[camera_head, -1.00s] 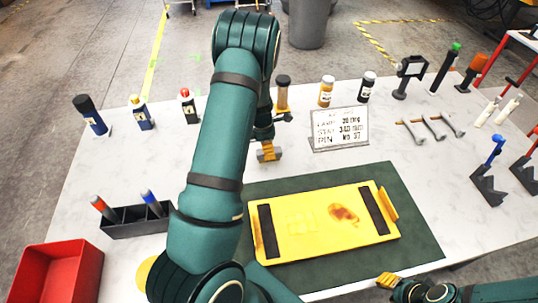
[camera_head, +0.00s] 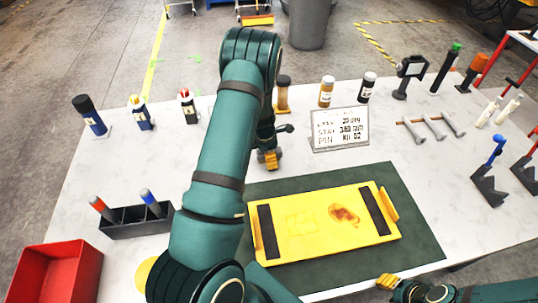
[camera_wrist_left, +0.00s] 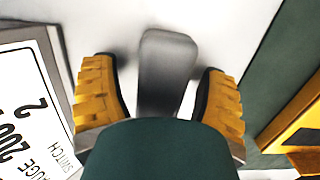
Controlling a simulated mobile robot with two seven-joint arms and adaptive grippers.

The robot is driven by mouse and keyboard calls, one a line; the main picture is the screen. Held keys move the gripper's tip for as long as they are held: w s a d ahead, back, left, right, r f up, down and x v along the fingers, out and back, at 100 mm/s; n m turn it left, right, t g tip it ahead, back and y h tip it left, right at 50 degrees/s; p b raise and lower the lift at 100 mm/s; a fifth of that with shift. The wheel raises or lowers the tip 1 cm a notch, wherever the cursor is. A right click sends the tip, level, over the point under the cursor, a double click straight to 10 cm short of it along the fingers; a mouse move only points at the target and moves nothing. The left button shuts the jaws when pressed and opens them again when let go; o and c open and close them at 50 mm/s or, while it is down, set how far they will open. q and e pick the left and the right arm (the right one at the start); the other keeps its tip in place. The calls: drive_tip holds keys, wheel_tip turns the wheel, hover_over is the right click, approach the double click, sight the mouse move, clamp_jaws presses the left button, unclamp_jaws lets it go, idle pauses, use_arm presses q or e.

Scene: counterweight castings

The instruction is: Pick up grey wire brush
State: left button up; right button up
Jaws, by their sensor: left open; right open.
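A smooth grey bar (camera_wrist_left: 167,72), seemingly the grey wire brush, lies between the fingers of my left gripper (camera_wrist_left: 158,95) in the left wrist view. White gaps show on both sides, so the fingers appear apart from it. Its lower part is hidden by my wrist, and no bristles show. In the head view my left gripper (camera_head: 268,159) is low over the white table, left of the sign, with its yellow fingers partly behind my arm; the brush is hidden there. My right gripper (camera_head: 388,281) is at the front edge, open and away from the brush.
A sign (camera_head: 340,129) stands close right of the left gripper. A yellow plate (camera_head: 300,240) lies on a green mat (camera_head: 420,225) in front. Bottles, including an amber one (camera_head: 326,91), stand behind. A black holder (camera_head: 130,222) and red bin (camera_head: 75,270) are at left.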

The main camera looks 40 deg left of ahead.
use_arm(q)
drive_tip(key=shift+f, duration=0.15)
clamp_jaws()
idle(0.4)
